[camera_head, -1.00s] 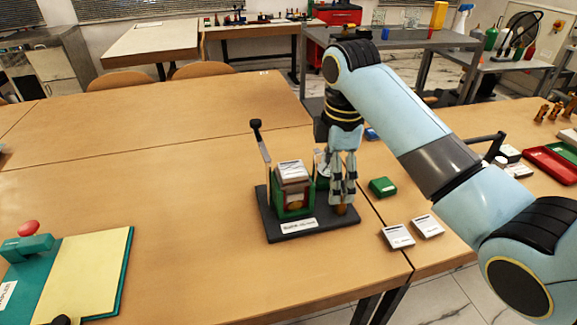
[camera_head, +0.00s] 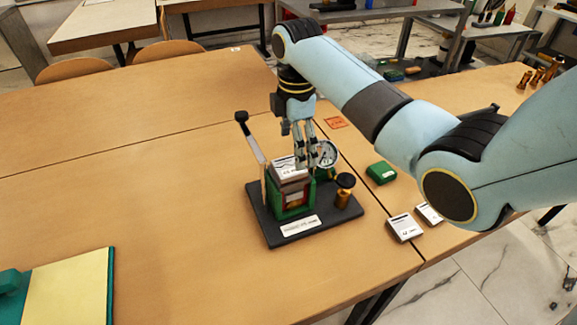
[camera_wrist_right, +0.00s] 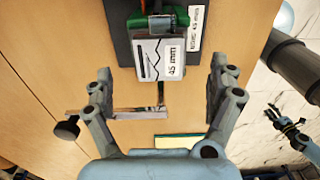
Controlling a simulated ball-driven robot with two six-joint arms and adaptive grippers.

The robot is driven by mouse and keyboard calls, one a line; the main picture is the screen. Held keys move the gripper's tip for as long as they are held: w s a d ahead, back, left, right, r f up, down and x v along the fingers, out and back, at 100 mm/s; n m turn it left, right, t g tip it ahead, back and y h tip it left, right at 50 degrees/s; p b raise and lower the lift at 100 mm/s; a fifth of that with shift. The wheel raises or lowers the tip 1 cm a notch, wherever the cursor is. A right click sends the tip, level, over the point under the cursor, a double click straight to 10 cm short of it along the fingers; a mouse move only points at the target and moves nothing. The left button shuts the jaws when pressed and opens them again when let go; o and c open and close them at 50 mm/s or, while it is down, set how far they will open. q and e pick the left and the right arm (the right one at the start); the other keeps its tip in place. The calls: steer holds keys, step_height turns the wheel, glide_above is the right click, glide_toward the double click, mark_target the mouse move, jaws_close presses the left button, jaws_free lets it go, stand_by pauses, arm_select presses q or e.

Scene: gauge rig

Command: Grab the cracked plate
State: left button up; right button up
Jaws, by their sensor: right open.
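The cracked plate (camera_wrist_right: 148,60) is a pale block marked "45 mm" with a dark jagged line on its face. It sits in the green holder of the gauge rig (camera_wrist_right: 122,38); in the head view the plate (camera_head: 287,170) shows at the holder's top. My right gripper (camera_head: 306,160) is over the holder, its fingers close beside the plate in that view. In the right wrist view this gripper (camera_wrist_right: 160,70) is open, one finger to each side of the plate, with nothing held. My left gripper (camera_wrist_right: 288,122) shows small at the right edge of the wrist view.
The rig has a black-knobbed lever (camera_head: 250,138), a dial gauge (camera_head: 327,154) and a brass post with a black top (camera_head: 344,188). A green box (camera_head: 381,173) and labelled blocks (camera_head: 404,228) lie to the right. The table left of the rig is clear up to a green-edged board (camera_head: 70,290).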

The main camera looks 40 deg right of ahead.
mark_target(293, 164)
step_height(293, 164, down, 5)
steer(key=shift+w+a+f, duration=0.1)
steer(key=shift+c, duration=0.7)
steer(key=c, duration=0.5)
arm_select(q)
steer(key=shift+w+r, duration=0.3)
steer(key=shift+w, duration=0.55)
arm_select(e)
steer(key=c, duration=0.8)
steer(key=shift+o, duration=0.2)
